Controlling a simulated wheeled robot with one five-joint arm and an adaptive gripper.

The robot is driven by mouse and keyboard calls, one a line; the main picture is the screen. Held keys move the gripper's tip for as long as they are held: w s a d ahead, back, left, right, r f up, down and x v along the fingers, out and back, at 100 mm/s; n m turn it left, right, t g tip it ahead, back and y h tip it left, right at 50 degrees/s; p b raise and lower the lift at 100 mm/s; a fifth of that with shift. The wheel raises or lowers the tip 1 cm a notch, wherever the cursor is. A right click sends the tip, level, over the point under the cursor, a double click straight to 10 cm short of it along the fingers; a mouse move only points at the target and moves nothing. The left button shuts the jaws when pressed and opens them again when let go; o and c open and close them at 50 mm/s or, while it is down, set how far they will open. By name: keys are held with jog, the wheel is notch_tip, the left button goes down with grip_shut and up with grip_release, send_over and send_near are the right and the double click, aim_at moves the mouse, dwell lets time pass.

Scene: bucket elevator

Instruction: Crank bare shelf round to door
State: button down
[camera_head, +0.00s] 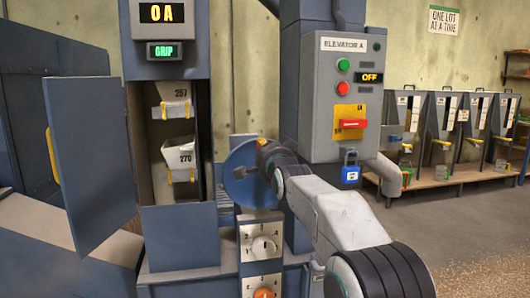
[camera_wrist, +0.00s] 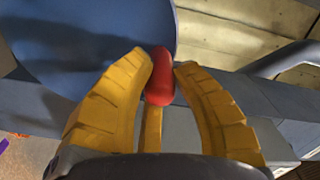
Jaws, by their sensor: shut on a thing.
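The open elevator door (camera_head: 90,155) stands swung out to the left of the doorway. In the doorway, an upper bucket (camera_head: 172,98) reads 257 and a lower bucket (camera_head: 174,158) reads 270. Both have yellow clips; I cannot make out a bare shelf. The blue crank disc (camera_head: 240,185) is right of the doorway and also shows in the wrist view (camera_wrist: 90,35). In the wrist view my gripper (camera_wrist: 163,68) is shut on the red crank knob (camera_wrist: 159,85), with a yellow finger on each side. In the head view my arm hides the knob.
A display above the doorway (camera_head: 162,13) reads 0A; a green sign (camera_head: 164,51) reads GRIP. The Elevator A control box (camera_head: 345,95) shows OFF, with a red handle (camera_head: 352,124) and blue padlock (camera_head: 350,170). Dial panels (camera_head: 262,242) stand below the crank. Bins (camera_head: 440,130) line the right.

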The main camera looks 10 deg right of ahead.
jog(key=shift+r, duration=0.1)
dwell(0.3)
jog(key=c, duration=1)
grip_release()
jog(key=shift+o, duration=0.2)
jog(key=shift+s, duration=0.1)
jog(key=s, duration=1.1)
jog(key=shift+s, duration=0.4)
jog(key=s+n+g+p, duration=0.6)
jog(key=s+p, duration=0.8)
jog(key=s, duration=0.3)
jog(key=s+n+g+p, duration=0.6)
jog(key=s+g+p, duration=0.2)
jog(key=s+p, duration=0.7)
jog(key=s, duration=0.3)
jog(key=shift+s+f+n+g+p, duration=0.3)
jog(key=shift+s+f, duration=0.05)
jog(key=shift+f, duration=0.05)
